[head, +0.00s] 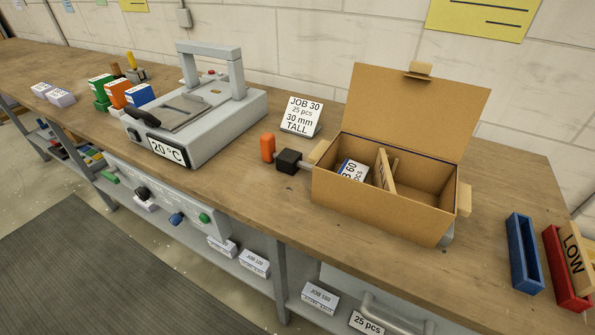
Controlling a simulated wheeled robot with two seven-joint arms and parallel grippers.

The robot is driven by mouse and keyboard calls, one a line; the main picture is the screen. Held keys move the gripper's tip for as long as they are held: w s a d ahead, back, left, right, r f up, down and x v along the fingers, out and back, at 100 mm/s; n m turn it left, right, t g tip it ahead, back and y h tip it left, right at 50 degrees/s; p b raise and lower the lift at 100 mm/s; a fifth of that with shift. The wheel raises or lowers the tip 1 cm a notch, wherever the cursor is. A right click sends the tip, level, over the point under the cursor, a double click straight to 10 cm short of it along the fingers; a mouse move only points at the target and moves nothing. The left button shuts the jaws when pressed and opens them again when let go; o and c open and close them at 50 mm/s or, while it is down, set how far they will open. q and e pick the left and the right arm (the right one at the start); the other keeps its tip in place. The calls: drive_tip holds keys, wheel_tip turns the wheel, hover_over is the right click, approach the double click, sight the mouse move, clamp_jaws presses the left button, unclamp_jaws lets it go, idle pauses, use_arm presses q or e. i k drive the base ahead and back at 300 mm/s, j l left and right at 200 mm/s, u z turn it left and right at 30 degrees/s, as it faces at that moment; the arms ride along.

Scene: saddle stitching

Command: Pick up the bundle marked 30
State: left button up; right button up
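No bundle that I can read as marked 30 shows. A white card (302,116) on the bench reads "JOB 30, 25 pcs, 30 mm TALL". An open cardboard box (385,213) stands to its right, lid up. A bundle (352,170) with a white label lies in its left compartment; the label seems to read 60 and pcs, partly hidden by the box wall. Two small pale bundles (60,97) lie at the far left of the bench, their marks too small to read. Neither of my grippers is in view.
A grey machine (215,115) showing 20 °C stands left of the card. Green, orange and blue blocks (140,94) stand beside it. An orange-and-black handle (288,160) adjoins the box. Blue (524,254) and red (565,270) trays are at right. Labelled packs (320,297) lie below.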

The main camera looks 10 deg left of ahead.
sight(61, 98)
drive_tip(key=u, duration=1.95)
